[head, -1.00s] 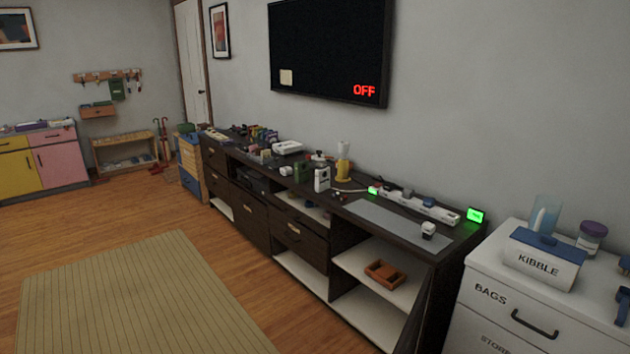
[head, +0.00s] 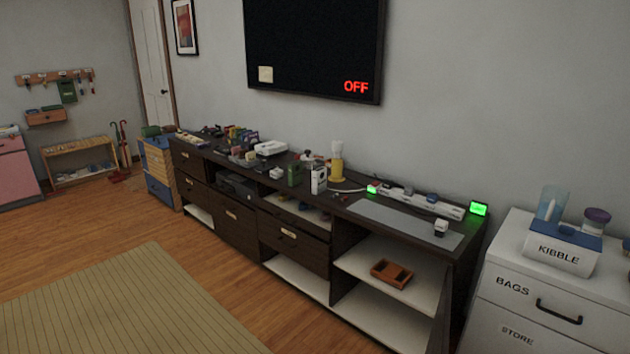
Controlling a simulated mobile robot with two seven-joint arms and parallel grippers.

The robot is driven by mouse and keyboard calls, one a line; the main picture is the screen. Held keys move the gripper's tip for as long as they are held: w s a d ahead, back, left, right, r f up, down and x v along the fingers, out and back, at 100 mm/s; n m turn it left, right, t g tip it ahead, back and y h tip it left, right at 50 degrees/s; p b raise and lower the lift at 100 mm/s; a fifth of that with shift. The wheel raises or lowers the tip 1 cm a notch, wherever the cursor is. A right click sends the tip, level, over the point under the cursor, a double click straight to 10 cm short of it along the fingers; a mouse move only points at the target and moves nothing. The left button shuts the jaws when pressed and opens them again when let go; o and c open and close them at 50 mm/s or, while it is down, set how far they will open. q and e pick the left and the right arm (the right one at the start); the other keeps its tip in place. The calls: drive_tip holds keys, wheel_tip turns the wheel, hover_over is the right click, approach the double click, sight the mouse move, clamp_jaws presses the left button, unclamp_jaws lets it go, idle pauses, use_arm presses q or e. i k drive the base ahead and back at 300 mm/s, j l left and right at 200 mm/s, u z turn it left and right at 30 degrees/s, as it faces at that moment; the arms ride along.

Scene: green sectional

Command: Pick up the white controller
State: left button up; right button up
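Neither gripper shows in the head view. I cannot make out for certain which thing is the white controller. Several white things stand on the long dark media cabinet (head: 388,227): a flat white device (head: 271,147) near the back, a small white item (head: 276,173) in front of it, an upright white box (head: 318,179) near the middle, and a small white block (head: 441,228) on the grey mat (head: 395,220) at the right end. They are too small to tell their details.
A green-lit display (head: 479,209) and a white power strip (head: 425,203) lie behind the mat. An orange-brown tray (head: 391,273) sits on the open shelf below. A white drawer unit (head: 545,290) stands at right. Wood floor and a tan rug (head: 125,305) lie open in front.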

sight(319, 176)
drive_tip(key=i+j, duration=0.15)
drive_tip(key=j, duration=0.2)
drive_tip(key=i+j+z, duration=0.1)
drive_tip(key=i+j, duration=0.25)
drive_tip(key=j, duration=0.3)
drive_tip(key=i+j+z, duration=0.35)
drive_tip(key=i+j, duration=0.55)
drive_tip(key=i+l+z, duration=0.1)
drive_tip(key=i, duration=0.8)
drive_tip(key=i+l, duration=0.15)
drive_tip(key=i, duration=0.7)
drive_tip(key=l+z, duration=0.05)
